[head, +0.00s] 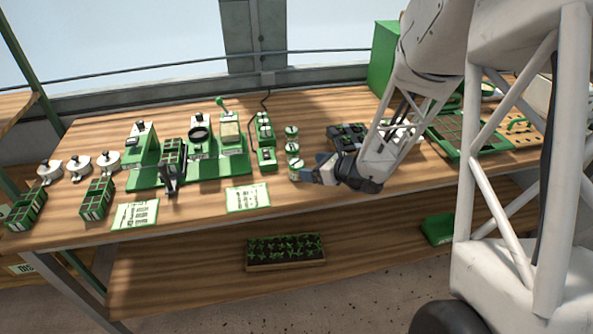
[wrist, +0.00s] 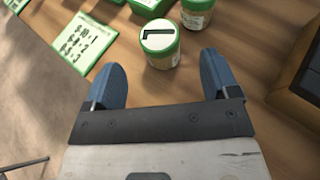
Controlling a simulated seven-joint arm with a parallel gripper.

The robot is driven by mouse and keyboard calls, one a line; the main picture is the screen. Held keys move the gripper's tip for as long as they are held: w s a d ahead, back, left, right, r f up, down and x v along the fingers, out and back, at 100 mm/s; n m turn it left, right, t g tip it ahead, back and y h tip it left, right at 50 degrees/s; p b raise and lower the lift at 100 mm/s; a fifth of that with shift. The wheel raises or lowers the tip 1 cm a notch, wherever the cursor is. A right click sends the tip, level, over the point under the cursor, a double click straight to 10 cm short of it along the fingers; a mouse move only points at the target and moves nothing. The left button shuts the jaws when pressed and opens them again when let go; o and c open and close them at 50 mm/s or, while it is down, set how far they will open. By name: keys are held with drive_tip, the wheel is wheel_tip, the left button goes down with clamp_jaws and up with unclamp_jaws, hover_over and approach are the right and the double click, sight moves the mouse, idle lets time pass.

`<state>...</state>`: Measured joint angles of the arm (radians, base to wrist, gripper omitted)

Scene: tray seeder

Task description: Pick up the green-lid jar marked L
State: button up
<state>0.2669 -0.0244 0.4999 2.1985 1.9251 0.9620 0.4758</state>
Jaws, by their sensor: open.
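Three green-lid jars stand in a row on the bench. The nearest jar (head: 296,172) is in front of my gripper. In the wrist view this jar (wrist: 160,48) has a white lid top with a black L-shaped mark and a green rim. My gripper (wrist: 162,62) is open, with its two blue fingers on either side and the jar just ahead of the fingertips, roughly centred. No contact shows. A second jar (wrist: 197,14) stands beyond it, partly cut off by the frame edge. The middle jar (head: 292,149) and far jar (head: 291,132) show in the head view.
A green switch box (head: 266,157) and a printed card (head: 248,197) lie left of the jars. A dark tray (head: 346,136) stands behind and right of them. A green seeder station (head: 190,175) fills the bench further left. The bench's front edge is close to my gripper.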

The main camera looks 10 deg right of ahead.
sight(296, 164)
drive_tip(key=shift+x, duration=1)
drive_tip(key=shift+x, duration=2.6)
drive_tip(key=c, duration=1)
drive_tip(key=shift+r, duration=0.15)
drive_tip(key=shift+c, duration=0.2)
drive_tip(key=shift+r, duration=0.65)
drive_tip(key=shift+s+r, duration=0.2)
drive_tip(key=shift+r, duration=0.3)
drive_tip(key=shift+s+r, duration=0.2)
drive_tip(key=shift+r, duration=0.35)
drive_tip(key=s+r, duration=0.1)
drive_tip(key=s, duration=1.4)
drive_tip(key=shift+r, duration=0.2)
